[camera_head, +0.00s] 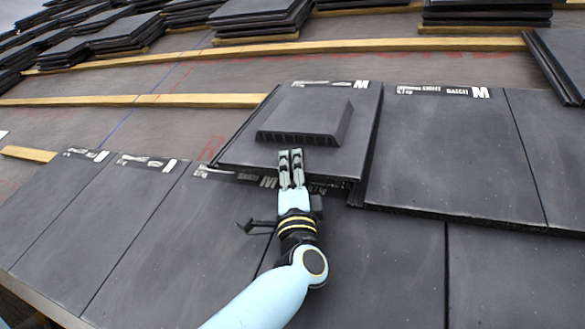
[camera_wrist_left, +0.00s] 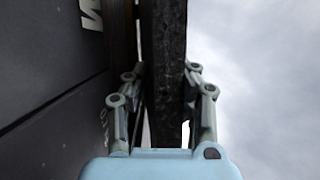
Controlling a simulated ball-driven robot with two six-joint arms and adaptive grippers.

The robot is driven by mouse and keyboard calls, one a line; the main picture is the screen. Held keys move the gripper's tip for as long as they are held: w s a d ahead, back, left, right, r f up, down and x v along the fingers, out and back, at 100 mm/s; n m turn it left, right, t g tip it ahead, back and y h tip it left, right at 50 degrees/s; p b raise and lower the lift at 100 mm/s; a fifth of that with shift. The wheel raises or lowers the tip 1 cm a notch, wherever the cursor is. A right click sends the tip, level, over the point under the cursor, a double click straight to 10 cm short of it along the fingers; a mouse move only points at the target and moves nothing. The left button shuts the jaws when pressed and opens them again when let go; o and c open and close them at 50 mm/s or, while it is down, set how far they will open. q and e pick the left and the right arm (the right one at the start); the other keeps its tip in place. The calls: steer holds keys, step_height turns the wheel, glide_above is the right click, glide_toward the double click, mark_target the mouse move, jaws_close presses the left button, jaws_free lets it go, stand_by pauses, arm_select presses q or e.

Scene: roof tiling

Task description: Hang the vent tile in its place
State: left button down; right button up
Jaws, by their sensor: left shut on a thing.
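The vent tile (camera_head: 362,112) is a dark tile with a raised, slotted hood (camera_head: 305,118) on its face. It lies in the upper course, left of a plain tile (camera_head: 450,150), with its lower edge over the course below. My left gripper (camera_head: 291,160) is shut on the vent tile's lower edge, just below the hood. In the left wrist view the tile's dark edge (camera_wrist_left: 166,70) stands between the two fingers. Whether the tile's upper end touches the batten is hidden. My right gripper is not in view.
Plain tiles (camera_head: 120,235) cover the lower course. Wooden battens (camera_head: 150,100) cross the grey underlay (camera_head: 60,125), bare left of the vent tile. Tile stacks (camera_head: 260,22) stand along the top. A loose-looking tile (camera_head: 560,60) leans at the upper right.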

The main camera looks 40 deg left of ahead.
arm_select(q)
steer(key=shift+s, duration=0.1)
stand_by(0.7)
steer(key=c, duration=1)
jaws_free()
steer(key=shift+s+d+f, duration=0.1)
steer(key=shift+f, duration=0.1)
steer(key=shift+v, duration=1.2)
steer(key=shift+p+v, duration=0.5)
steer(key=shift+v, duration=1.95)
steer(key=shift+r, duration=0.1)
